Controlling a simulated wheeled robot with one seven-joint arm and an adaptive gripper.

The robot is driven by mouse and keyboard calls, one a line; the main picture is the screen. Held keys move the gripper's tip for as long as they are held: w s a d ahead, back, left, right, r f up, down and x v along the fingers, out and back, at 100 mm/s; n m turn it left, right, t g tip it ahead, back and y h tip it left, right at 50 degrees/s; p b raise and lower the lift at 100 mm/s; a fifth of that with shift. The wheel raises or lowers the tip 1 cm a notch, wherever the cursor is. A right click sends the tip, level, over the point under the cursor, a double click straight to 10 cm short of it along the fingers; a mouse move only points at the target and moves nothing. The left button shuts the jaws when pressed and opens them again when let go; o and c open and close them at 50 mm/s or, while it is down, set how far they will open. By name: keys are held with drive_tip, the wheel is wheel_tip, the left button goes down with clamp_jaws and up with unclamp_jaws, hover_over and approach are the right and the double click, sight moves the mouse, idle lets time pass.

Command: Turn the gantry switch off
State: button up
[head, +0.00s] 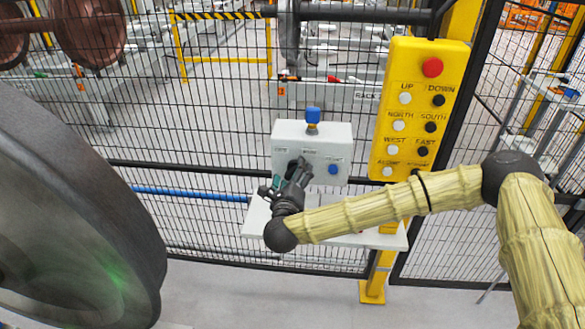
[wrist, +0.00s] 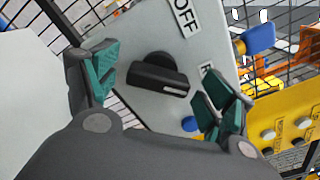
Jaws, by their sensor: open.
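The gantry switch is a black rotary knob (wrist: 158,77) on the face of a light grey box (head: 312,135). In the wrist view, an "OFF" label (wrist: 185,15) sits beyond the knob, and another label is partly hidden by a finger. The knob's white mark lies at its end toward the right finger. My gripper (wrist: 158,82) is open, with one green-padded finger on each side of the knob, apart from it as far as I can see. In the head view, my gripper (head: 292,175) is in front of the box's lower left and hides most of the knob.
A blue knob (head: 313,115) tops the box, and a blue button (head: 333,169) is on its face. A yellow panel (head: 414,110) with a red button stands at the right. A white shelf (head: 258,222) is below. Mesh fence lies behind; a large wheel (head: 75,210) is at left.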

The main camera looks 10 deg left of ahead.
drive_tip(key=shift+w, duration=0.8)
drive_tip(key=c, duration=1)
drive_tip(key=shift+c, duration=0.2)
